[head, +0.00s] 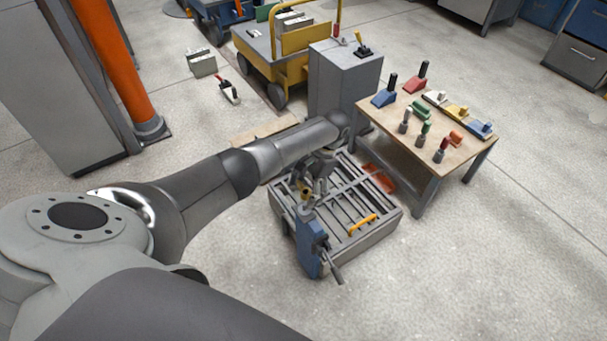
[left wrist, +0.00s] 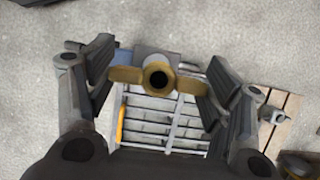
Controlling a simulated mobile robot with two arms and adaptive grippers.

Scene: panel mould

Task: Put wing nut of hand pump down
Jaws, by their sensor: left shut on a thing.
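In the head view my left gripper (head: 318,178) is over the near left part of the slatted grey mould (head: 385,222). The wing nut (head: 304,192) shows there as a small yellowish spot, just above the top of the blue hand pump (head: 308,243). I cannot tell whether nut and pump touch. The pump stands at the mould's near left side. My right gripper is not in view.
A yellow handle (head: 362,225) lies on the mould's slats. A wooden table (head: 400,142) with several coloured tools stands to the right. A grey cabinet (head: 343,80) and a yellow cart (head: 262,47) are behind. The floor at front right is clear.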

